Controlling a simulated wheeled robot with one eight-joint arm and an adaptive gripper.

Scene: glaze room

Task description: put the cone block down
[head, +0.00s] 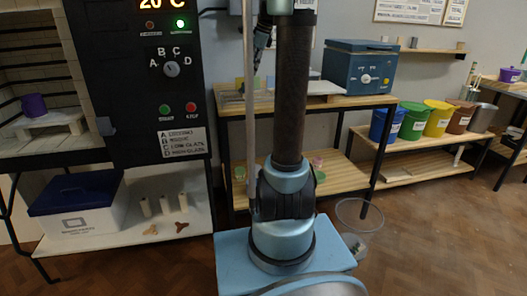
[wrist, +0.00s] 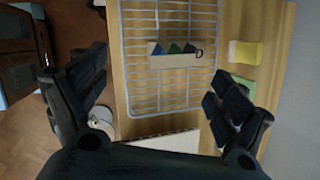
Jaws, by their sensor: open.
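The cone block (wrist: 174,62) is a pale bar with blue, green and dark cones standing in it and a small dark ring at its right end. In the wrist view it rests on the wire rack (wrist: 140,98) on the wooden table (wrist: 233,17). My gripper (wrist: 166,75) is open, its fingers wide apart to the left and right of the block, with clear gaps on both sides. In the head view my gripper (head: 257,72) hangs over the table behind my arm, and I cannot make out the block there.
A yellow sponge (wrist: 244,52) and a green one (wrist: 240,85) lie right of the rack. A pale board (wrist: 170,142) lies at the near edge. The blue box (head: 358,68) stands on the table's right. The kiln (head: 35,70) stands left, and colored buckets (head: 413,120) stand right.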

